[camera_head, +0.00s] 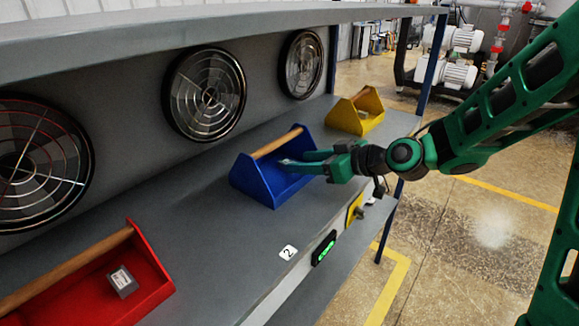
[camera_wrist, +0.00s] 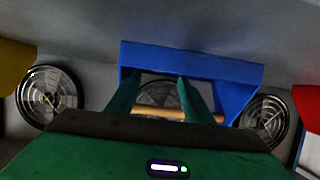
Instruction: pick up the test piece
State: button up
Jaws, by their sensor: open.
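A small grey block (camera_head: 122,281) with a pale label lies in the red toolbox (camera_head: 152,285) at the lower left of the head view; it looks like the test piece. My gripper (camera_head: 291,160) is far from it, at the blue toolbox (camera_head: 257,186) in the middle of the shelf. Its fingers reach over the blue box's near side, close to the wooden handle. In the wrist view my fingers (camera_wrist: 158,80) stand apart with nothing seen between them, in front of the blue box (camera_wrist: 210,68) and its handle (camera_wrist: 150,112). The blue box's inside is partly hidden by my fingers.
A yellow toolbox (camera_head: 369,117) stands at the shelf's far end. Round fan grilles (camera_head: 204,93) line the back wall, and an upper shelf (camera_head: 150,35) overhangs. The grey shelf (camera_head: 205,215) between the red and blue boxes is clear. A number 2 label (camera_head: 288,252) sits near the front edge.

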jog(key=shift+f+x, duration=0.1)
jog(key=shift+x, duration=1.05)
jog(key=shift+f+x, duration=0.15)
jog(key=shift+x, duration=1.05)
jog(key=shift+d, duration=0.2)
grip_shut()
jog(key=shift+r, duration=0.15)
